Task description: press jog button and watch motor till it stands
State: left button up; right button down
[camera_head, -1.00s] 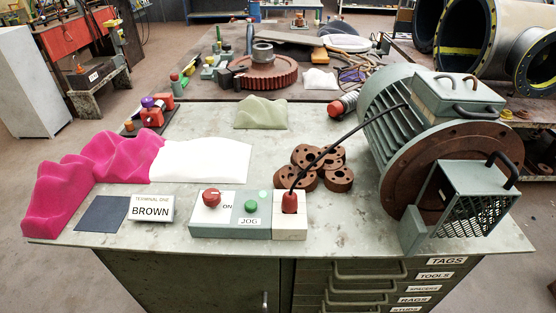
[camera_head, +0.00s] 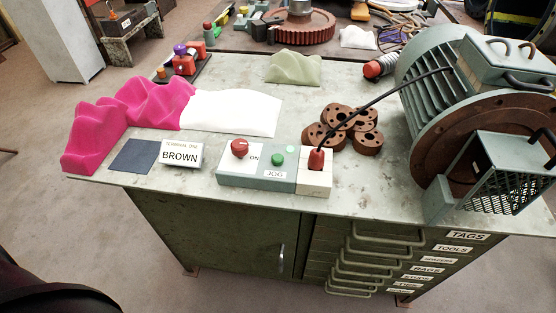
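The control box (camera_head: 256,178) sits near the front edge of the bench. It has a red knob (camera_head: 240,148) beside the word ON and a green jog button (camera_head: 278,159) above the JOG label. A red plug (camera_head: 317,159) stands in a pale block at the box's right end, and a black cable runs from it to the motor. The grey-green motor (camera_head: 425,75) lies on the right, with a brown round flange (camera_head: 470,125) and a mesh guard (camera_head: 510,180) in front. I cannot tell from this view whether its shaft turns. Neither gripper shows.
Pink cloth (camera_head: 100,145), white cloth (camera_head: 232,112), a dark square pad (camera_head: 135,156) and a BROWN sign (camera_head: 181,155) lie left of the box. Brown drilled discs (camera_head: 345,128) are piled behind the plug. The bench's front strip is mostly clear. Labelled drawers are below.

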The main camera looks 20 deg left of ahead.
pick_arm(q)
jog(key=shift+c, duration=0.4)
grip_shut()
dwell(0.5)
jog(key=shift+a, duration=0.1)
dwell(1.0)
